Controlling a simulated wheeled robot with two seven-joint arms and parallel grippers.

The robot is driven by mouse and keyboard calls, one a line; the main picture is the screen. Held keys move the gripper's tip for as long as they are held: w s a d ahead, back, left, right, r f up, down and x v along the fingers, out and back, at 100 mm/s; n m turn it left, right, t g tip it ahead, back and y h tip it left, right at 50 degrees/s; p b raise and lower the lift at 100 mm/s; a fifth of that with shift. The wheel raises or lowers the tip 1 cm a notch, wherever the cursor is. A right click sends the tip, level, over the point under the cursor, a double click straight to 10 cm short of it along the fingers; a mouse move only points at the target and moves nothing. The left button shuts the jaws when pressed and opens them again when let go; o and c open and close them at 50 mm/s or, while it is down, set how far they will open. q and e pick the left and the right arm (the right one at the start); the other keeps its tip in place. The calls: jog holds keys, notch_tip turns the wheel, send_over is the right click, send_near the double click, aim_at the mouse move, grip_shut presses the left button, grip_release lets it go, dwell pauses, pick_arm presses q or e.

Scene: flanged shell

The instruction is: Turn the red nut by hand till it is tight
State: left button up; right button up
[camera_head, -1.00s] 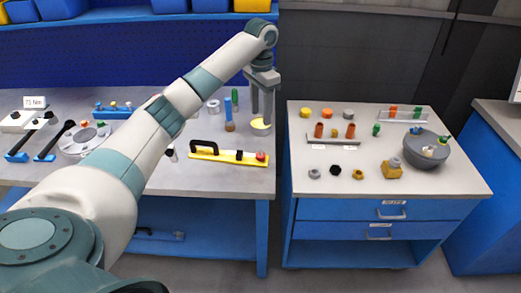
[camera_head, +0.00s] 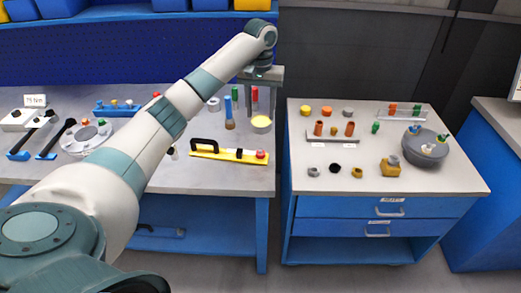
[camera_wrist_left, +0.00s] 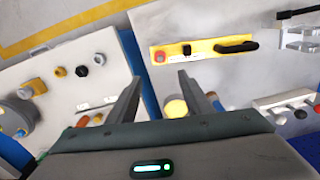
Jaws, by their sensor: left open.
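My left gripper (camera_head: 261,108) is open and empty above the right end of the left bench. It also shows in the wrist view (camera_wrist_left: 159,78), its two fingers apart with nothing between the tips. A small red piece (camera_head: 84,122) shows on the round grey flanged plate (camera_head: 73,146) at the far left, near a green one. Another red piece (camera_head: 261,155) is at the right end of a yellow bar (camera_head: 225,154) with a black handle; this end also shows in the wrist view (camera_wrist_left: 159,56). I cannot tell which is the red nut. My right gripper is out of view.
A yellow disc (camera_head: 261,121) lies below the gripper, near upright blue (camera_head: 228,107) and red (camera_head: 254,94) handles. A grey bowl-like shell (camera_head: 428,153) and several small parts stand on the right cabinet (camera_head: 440,182). A floor gap separates bench and cabinet.

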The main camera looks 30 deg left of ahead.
aim_at(261, 153)
pick_arm(q)
jog(key=shift+f, duration=0.15)
notch_tip(261, 153, down, 17)
jog(key=p, duration=0.4)
dwell(0.4)
jog(key=c, duration=1.1)
jog(key=shift+m+p, duration=0.35)
jog(key=shift+m, duration=0.45)
jog(key=o, duration=1.1)
